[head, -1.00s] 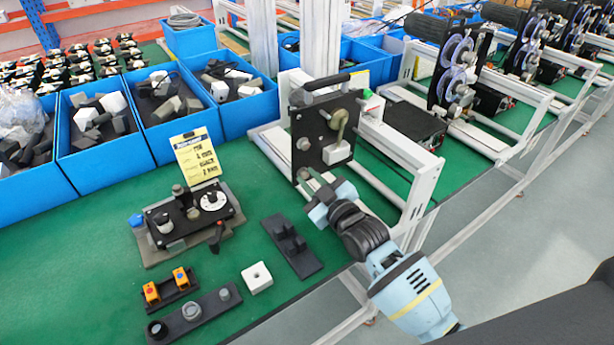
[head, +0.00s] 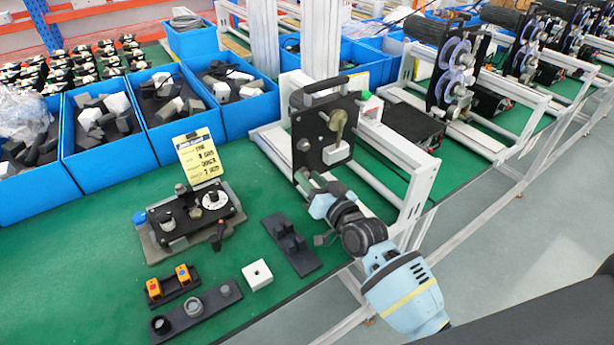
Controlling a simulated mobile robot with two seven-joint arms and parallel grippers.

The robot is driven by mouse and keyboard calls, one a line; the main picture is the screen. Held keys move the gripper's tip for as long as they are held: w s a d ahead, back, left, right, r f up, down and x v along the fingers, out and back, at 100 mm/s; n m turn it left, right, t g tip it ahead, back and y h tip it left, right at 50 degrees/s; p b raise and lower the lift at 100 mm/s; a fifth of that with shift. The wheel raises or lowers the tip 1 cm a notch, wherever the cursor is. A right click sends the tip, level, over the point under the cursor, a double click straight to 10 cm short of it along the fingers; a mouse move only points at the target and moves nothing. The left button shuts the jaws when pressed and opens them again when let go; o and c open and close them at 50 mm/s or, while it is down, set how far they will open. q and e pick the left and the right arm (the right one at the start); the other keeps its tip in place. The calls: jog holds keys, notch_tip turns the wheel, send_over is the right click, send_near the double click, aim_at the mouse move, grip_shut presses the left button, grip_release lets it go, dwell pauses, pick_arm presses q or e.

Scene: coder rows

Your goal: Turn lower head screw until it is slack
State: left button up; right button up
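The coder head is a black upright plate (head: 318,160) with a handle on top, mounted on a white frame. It carries a brass-coloured lever (head: 338,122), a white block (head: 337,152) and a round grey knob (head: 303,144) at its left edge. My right gripper (head: 309,182) is at the plate's bottom left corner, where the lower screw would be. The gripper and wrist cover that spot, so I cannot make out the screw or whether the fingers are closed on it. My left gripper is not in view.
A dial fixture (head: 190,216) with a yellow note card (head: 199,157) stands on the green table (head: 80,265). A black bracket (head: 291,245), white cube (head: 257,275) and orange-button box (head: 172,287) lie in front. Blue bins (head: 107,160) line the back. More coder units stand right.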

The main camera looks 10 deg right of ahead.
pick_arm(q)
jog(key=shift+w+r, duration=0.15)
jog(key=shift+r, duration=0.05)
pick_arm(e)
jog(key=shift+r, duration=0.1)
dwell(0.4)
grip_shut()
jog(key=shift+n, duration=1)
jog(key=n, duration=0.3)
jog(key=shift+n, duration=0.4)
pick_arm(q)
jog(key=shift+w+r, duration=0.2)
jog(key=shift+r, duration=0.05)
pick_arm(e)
jog(key=n, duration=0.3)
jog(key=shift+s+n, duration=0.1)
jog(key=shift+n, duration=0.3)
grip_release()
